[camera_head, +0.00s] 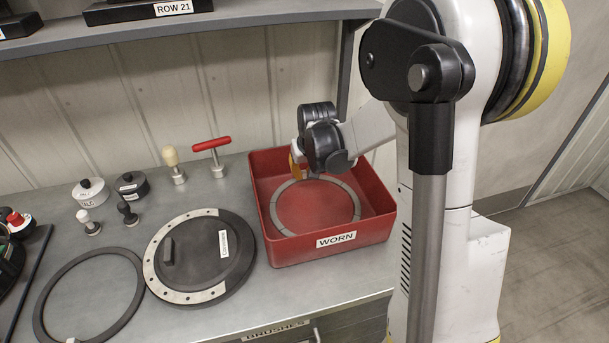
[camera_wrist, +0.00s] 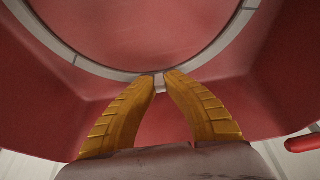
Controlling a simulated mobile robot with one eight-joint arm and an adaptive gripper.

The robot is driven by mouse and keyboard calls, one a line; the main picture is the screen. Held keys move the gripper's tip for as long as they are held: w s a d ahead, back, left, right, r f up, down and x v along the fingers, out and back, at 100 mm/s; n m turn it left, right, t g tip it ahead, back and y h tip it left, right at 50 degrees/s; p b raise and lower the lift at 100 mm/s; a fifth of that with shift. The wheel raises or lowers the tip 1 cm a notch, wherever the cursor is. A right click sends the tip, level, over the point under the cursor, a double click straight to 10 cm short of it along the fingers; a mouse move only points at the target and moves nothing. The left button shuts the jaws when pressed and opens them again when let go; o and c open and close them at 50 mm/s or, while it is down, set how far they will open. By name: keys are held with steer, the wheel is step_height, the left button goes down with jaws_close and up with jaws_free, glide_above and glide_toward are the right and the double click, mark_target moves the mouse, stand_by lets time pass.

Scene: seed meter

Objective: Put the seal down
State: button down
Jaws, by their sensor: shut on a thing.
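The seal, a thin pale grey ring with dark joint lines (camera_head: 357,205), is inside the red bin labelled WORN (camera_head: 383,217). My gripper (camera_head: 301,172) reaches into the bin from above at its back side. In the wrist view, my gripper's yellow ribbed fingers (camera_wrist: 160,78) are closed on the near edge of the ring (camera_wrist: 97,69). The ring looks at or close above the bin floor; I cannot tell whether it touches. Part of its far edge is hidden behind the gripper in the head view.
A shelf (camera_head: 240,25) runs above the bench.

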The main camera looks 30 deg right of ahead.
steer(key=c, duration=1.5)
jaws_free()
steer(key=shift+c, duration=0.2)
steer(key=p+v, duration=0.4)
steer(key=v, duration=0.8)
steer(key=s+a+r+n+t, duration=0.1)
steer(key=s+a+r, duration=0.2)
steer(key=s+a, duration=0.3)
steer(key=s+a+r+n+t, duration=0.1)
steer(key=s+a+r, duration=0.2)
steer(key=s, duration=1)
steer(key=a, duration=0.3)
steer(key=shift+s+t+y, duration=0.2)
steer(key=shift+t+y, duration=0.2)
